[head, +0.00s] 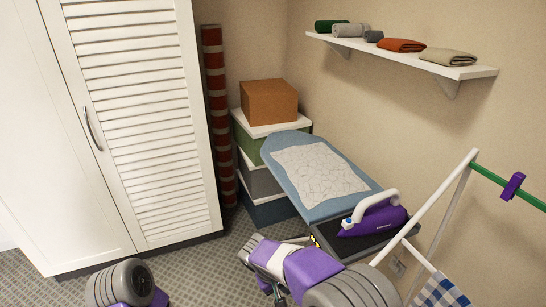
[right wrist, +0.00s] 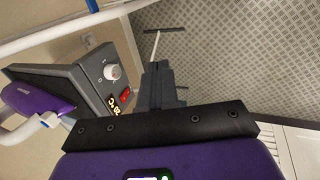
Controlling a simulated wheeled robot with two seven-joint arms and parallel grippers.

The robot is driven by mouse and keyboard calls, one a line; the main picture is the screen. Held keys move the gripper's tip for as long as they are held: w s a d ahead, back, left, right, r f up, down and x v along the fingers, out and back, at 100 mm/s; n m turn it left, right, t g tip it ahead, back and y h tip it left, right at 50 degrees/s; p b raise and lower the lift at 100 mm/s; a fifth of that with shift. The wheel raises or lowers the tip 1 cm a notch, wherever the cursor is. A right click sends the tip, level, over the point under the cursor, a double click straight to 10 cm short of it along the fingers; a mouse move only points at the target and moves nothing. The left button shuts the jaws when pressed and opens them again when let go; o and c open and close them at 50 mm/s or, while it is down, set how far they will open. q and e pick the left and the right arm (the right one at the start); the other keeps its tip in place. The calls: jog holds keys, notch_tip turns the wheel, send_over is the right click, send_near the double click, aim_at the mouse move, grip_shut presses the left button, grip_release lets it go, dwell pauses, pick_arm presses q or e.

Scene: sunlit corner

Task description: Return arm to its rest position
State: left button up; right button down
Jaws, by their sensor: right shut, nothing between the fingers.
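My right arm (head: 312,268) reaches in from the bottom of the head view, in front of the ironing board's near end. My right gripper (right wrist: 162,65) is shut and empty in the right wrist view, with bare floor behind its dark fingers. Its fingertips are hard to make out in the head view. My left arm (head: 118,283) shows only as a grey joint and a bit of purple at the bottom left. My left gripper is outside the frame.
A blue ironing board (head: 285,143) bears a pale cloth (head: 318,172). A drying rack (head: 430,205) stands right, a louvred wardrobe (head: 145,120) left. Stacked boxes (head: 268,102) stand behind.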

notch_tip(320, 180, down, 11)
jog(key=s+d+g+y, duration=0.2)
jog(key=s, duration=0.1)
jog(key=s+d+f+m+y, duration=0.4)
jog(key=s+f+m+y, duration=0.2)
jog(key=s+f, duration=0.7)
jog(key=shift+s+m+t, duration=0.4)
jog(key=shift+s+m, duration=0.3)
jog(key=shift+s, duration=0.55)
jog(key=c, duration=1.8)
grip_release()
